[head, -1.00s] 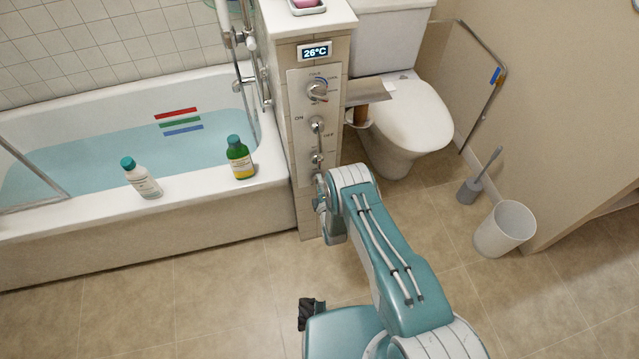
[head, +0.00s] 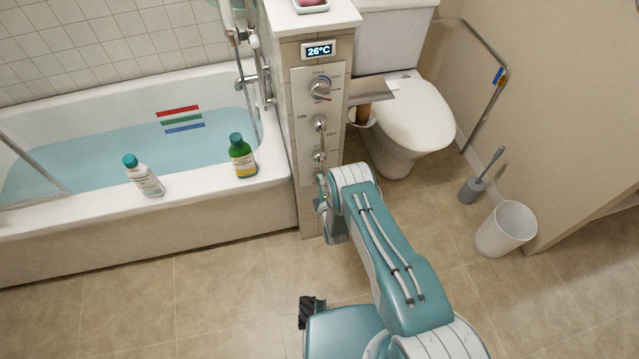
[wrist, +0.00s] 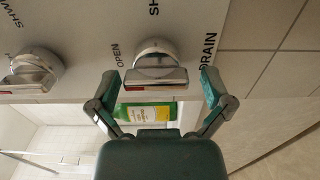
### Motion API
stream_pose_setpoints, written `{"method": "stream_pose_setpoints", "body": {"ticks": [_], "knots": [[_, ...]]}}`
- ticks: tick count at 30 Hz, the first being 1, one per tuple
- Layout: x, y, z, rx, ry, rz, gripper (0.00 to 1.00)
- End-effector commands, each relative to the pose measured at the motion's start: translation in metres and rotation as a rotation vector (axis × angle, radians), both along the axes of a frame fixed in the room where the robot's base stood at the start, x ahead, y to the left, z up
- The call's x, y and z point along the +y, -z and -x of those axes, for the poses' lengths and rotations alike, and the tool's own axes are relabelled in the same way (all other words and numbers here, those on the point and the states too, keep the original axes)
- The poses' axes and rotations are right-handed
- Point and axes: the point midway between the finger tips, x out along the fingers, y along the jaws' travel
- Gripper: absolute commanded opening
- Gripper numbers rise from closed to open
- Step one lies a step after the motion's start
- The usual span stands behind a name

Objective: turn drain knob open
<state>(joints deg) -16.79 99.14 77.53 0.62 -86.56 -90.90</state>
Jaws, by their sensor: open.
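The drain knob (wrist: 153,57) is a round chrome knob with a flat grip bar across it, on the white panel in the wrist view. "OPEN" is printed to its left and "DRAIN" to its right. The grip bar lies horizontally in that view. My gripper (wrist: 161,82) is open and empty, its fingers apart beyond the two ends of the bar. I cannot tell whether either finger touches it. In the head view my wrist covers the bottom of the control panel (head: 335,112), and the drain knob is not clearly visible there.
Another chrome knob (wrist: 36,68) sits left of the drain knob. A green bottle (head: 242,157) and a white bottle (head: 144,176) stand on the rim of the filled bathtub (head: 215,190). The toilet (head: 412,115), brush (head: 474,187) and bin (head: 505,229) stand right of the panel.

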Motion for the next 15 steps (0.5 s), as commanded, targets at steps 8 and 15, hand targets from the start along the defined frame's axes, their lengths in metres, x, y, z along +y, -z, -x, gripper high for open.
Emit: {"method": "stream_pose_setpoints", "body": {"ticks": [8,15], "knots": [[-0.008,0.001,0.028,0.004,0.001,0.001,1.0],[-0.021,0.002,0.077,0.005,0.0,0.004,1.0]]}}
